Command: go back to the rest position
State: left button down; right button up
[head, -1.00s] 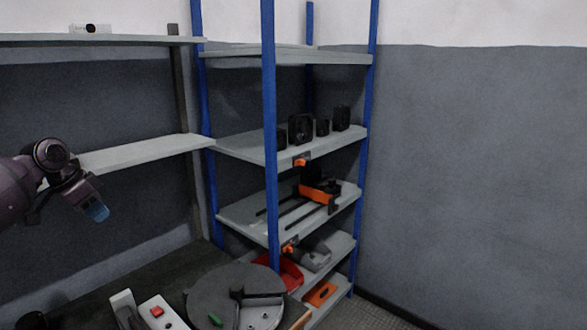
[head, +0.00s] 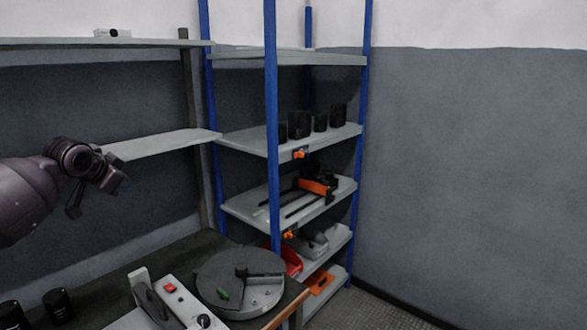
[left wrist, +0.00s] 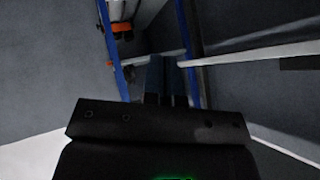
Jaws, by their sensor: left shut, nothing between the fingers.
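My left gripper (head: 98,198) hangs in the air at the left of the head view, in front of the grey wall and above the dark workbench. In the left wrist view its two fingers (left wrist: 165,82) are together with nothing between them. The fingers are partly dark and small in the head view. No object touches the gripper in either view. My right gripper does not show in these frames.
A shelving rack with blue posts (head: 271,130) stands at the back, bearing black parts and orange tools. Grey wall shelves (head: 165,145) run behind my left arm. The workbench holds a round grey plate (head: 215,272) and a box with a red button (head: 170,288). The right wall side is clear.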

pick_arm(q)
jog(key=s+d+f+t+h+b, duration=0.15)
jog(key=s+d+f, duration=0.25)
jog(key=d+f, duration=0.5)
jog(key=s+d+f+t+h+b, duration=0.1)
jog(key=s+d+f+t, duration=0.35)
jog(key=f, duration=0.75)
jog(key=s+f+n+g+y+b, duration=0.2)
jog(key=s+f+n, duration=0.1)
jog(key=s+f, duration=1)
jog(key=s+f+n+g+y+b, duration=0.2)
jog(key=s+f, duration=1.2)
jog(key=s, duration=0.7)
jog(key=shift+s+d+n+g+b, duration=0.15)
jog(key=shift+d+n+g+b, duration=0.15)
jog(key=shift+d+n, duration=0.15)
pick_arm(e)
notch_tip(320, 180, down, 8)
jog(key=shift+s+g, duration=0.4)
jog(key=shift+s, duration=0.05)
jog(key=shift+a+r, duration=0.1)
